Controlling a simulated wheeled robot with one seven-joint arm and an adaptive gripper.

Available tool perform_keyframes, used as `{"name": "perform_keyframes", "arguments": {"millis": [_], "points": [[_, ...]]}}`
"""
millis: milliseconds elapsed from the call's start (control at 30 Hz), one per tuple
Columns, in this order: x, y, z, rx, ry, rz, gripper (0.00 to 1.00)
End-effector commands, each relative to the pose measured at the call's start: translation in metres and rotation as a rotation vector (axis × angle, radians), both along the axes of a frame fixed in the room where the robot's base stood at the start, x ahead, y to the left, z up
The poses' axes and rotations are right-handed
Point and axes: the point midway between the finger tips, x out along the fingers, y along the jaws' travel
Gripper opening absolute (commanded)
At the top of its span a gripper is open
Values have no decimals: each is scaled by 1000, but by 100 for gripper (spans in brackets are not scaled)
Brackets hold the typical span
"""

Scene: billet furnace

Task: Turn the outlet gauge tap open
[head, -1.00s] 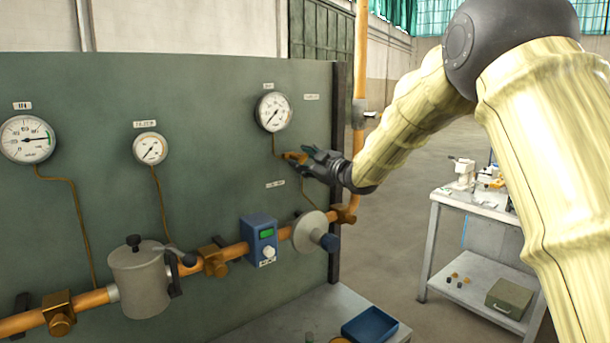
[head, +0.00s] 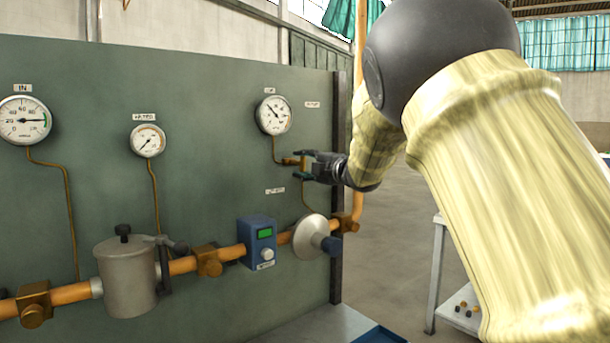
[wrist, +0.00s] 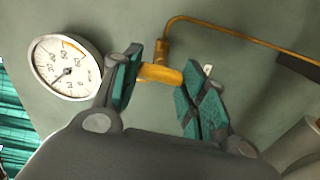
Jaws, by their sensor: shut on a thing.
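The outlet gauge tap (head: 290,160) is a small brass fitting on the thin pipe under the outlet gauge (head: 273,115), at the right of the green panel. In the wrist view its yellow-brass handle (wrist: 160,74) lies between the teal finger pads, below the brass pipe fitting (wrist: 162,48). My gripper (head: 306,165) is shut on the handle, reaching in from the right; it also shows in the wrist view (wrist: 157,82). The outlet gauge, with white dial and dark needle, also shows at left in the wrist view (wrist: 66,68). The pads partly hide the tap.
The inlet gauge (head: 24,120) and middle gauge (head: 148,140) are on the panel at left. Below runs a copper pipe (head: 70,294) with a grey canister (head: 127,277), blue meter box (head: 258,242) and grey disc-shaped fitting (head: 311,238). Open floor lies right of the panel.

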Motion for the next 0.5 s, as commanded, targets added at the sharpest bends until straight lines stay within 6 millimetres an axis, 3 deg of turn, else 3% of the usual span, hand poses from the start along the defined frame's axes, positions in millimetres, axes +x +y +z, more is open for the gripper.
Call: {"name": "perform_keyframes", "arguments": {"millis": [500], "points": [[0, 0, -3, -64, -43, 0, 19]]}}
